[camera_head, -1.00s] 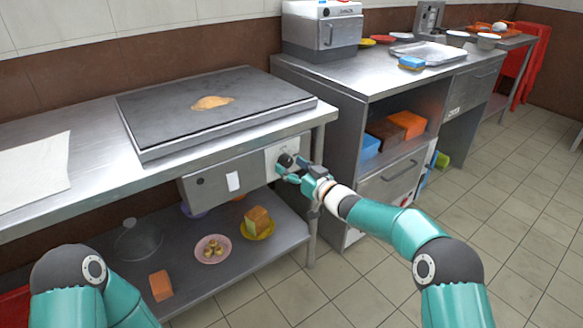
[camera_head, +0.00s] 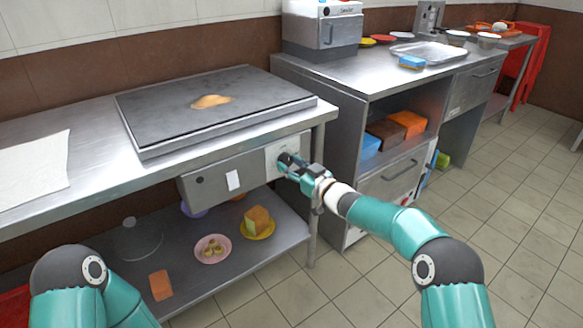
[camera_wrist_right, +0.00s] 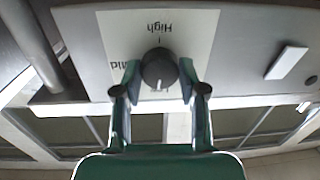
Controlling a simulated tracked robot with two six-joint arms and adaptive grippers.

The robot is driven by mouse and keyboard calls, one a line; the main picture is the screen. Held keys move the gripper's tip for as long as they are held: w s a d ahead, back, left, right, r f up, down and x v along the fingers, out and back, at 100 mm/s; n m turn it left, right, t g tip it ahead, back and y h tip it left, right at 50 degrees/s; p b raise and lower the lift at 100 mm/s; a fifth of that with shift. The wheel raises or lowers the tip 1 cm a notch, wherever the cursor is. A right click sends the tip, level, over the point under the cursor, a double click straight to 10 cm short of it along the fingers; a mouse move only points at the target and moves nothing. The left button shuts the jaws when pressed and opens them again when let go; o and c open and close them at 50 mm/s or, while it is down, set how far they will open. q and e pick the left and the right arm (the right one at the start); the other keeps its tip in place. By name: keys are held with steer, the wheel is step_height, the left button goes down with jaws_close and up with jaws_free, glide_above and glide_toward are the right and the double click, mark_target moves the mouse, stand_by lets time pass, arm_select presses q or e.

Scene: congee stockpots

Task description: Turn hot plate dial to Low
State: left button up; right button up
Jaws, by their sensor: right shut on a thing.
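The hot plate (camera_head: 150,150) lies on the steel table at left, with a yellowish piece of food (camera_head: 210,101) on its dark top. Its grey control panel hangs at the front and has a white label plate (camera_head: 297,146). The dark round dial (camera_wrist_right: 159,69) sits on that plate. In the right wrist view "High" and part of "Mid" read upside down; I cannot see "Low". My right gripper (camera_head: 287,163) is at the dial, and in the wrist view its fingers (camera_wrist_right: 159,78) are shut on the dial from both sides. My left gripper is out of view.
A white switch-like plate (camera_wrist_right: 287,62) is on the panel beside the dial. A table leg (camera_head: 311,215) stands below right. A lower shelf (camera_head: 190,262) holds a pink plate (camera_head: 211,248) and a yellow plate (camera_head: 257,230). A cabinet (camera_head: 345,115) stands at right.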

steer(key=shift+n, duration=1)
steer(key=o, duration=1.1)
steer(key=shift+o, duration=0.2)
steer(key=shift+d, duration=0.1)
steer(key=v, duration=1.2)
steer(key=shift+f, duration=0.1)
